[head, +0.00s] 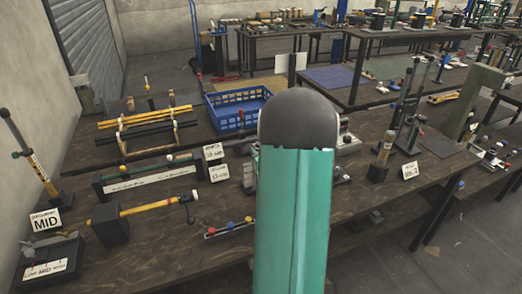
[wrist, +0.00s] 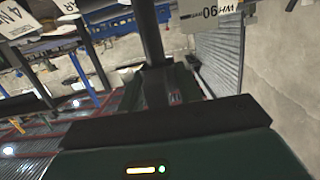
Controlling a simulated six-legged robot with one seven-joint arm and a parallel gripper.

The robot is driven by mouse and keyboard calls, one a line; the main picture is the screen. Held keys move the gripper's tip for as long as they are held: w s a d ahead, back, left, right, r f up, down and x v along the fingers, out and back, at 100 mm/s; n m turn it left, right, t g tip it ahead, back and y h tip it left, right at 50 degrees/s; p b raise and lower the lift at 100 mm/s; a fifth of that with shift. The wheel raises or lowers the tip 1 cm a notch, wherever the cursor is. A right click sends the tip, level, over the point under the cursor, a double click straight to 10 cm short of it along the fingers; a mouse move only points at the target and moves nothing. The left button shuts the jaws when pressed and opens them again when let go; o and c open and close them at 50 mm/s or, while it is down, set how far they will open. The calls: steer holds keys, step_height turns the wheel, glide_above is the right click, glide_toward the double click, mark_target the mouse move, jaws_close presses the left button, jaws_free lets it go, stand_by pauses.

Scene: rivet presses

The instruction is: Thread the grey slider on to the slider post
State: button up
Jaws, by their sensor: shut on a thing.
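In the wrist view my gripper (wrist: 160,95) shows as a dark green body with a black bar across it, shut on a dark piece. A dark upright bar (wrist: 151,35) rises from there. The held piece is too dark to make out, so I cannot tell by sight whether it is the grey slider. In the head view my teal arm hides the gripper and part of the bench. A tilted-looking post (head: 32,160) with a black top and yellow label stands at the bench's left, possibly the slider post. Another upright post (head: 384,150) stands at the right.
A white card reading MID (head: 46,219) stands by the left post. A box marked with levels (head: 48,266) is at the front left. A yellow-handled tool (head: 155,205), a rack of yellow and black rods (head: 145,118) and a blue crate (head: 222,122) occupy the bench (head: 165,255).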

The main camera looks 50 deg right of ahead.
steer(key=shift+f, duration=3.2)
steer(key=shift+r, duration=0.1)
steer(key=shift+r, duration=5.1)
steer(key=shift+f, duration=0.7)
